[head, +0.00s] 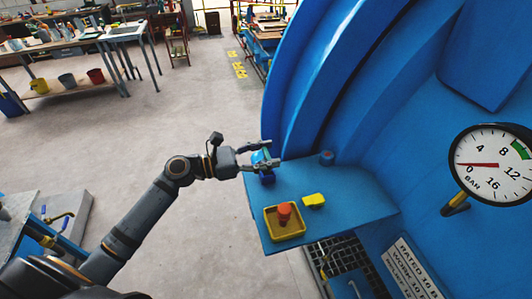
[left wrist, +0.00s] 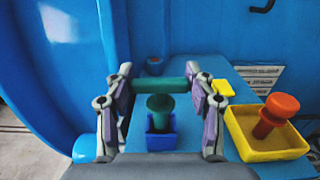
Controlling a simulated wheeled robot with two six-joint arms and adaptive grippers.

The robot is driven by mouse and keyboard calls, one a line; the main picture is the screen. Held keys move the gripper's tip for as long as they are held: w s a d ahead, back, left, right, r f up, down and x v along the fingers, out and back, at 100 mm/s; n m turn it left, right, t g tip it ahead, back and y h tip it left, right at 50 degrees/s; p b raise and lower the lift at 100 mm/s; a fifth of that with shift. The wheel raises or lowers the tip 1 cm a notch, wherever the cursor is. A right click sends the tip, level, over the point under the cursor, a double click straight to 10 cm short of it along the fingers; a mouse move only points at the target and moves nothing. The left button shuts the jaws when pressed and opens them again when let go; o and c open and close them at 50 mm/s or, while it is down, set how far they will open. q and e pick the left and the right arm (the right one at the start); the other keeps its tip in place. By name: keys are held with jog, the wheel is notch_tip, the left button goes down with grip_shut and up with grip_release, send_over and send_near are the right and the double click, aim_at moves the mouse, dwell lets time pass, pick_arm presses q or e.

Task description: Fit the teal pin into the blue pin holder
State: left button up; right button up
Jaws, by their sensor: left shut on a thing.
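The teal pin (left wrist: 160,104) has a crossbar, a wider collar and a narrower stem pointing down. My left gripper (left wrist: 161,87) is shut on the crossbar, one finger at each end. The blue pin holder (left wrist: 160,140) is a small square box on the blue shelf, directly below the pin in the left wrist view. The stem's lower end overlaps the holder's opening; I cannot tell whether it is inside or above it. In the head view, my left gripper (head: 262,157) is over the holder (head: 267,179) at the shelf's left edge. My right gripper is out of view.
A yellow holder (head: 270,226) with an orange pin (head: 284,212) stands nearby on the shelf (head: 350,204). A small yellow block (head: 314,200) and a blue knob (head: 326,158) are also there. The large blue autoclave wall rises behind; a pressure gauge (head: 490,165) is at right.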

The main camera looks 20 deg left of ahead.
aim_at(266, 154)
pick_arm(q)
jog(key=shift+f+b, duration=0.75)
jog(key=shift+f, duration=0.6)
jog(key=o, duration=1.3)
jog(key=shift+r, duration=0.1)
notch_tip(266, 154, up, 10)
jog(key=shift+f, duration=0.1)
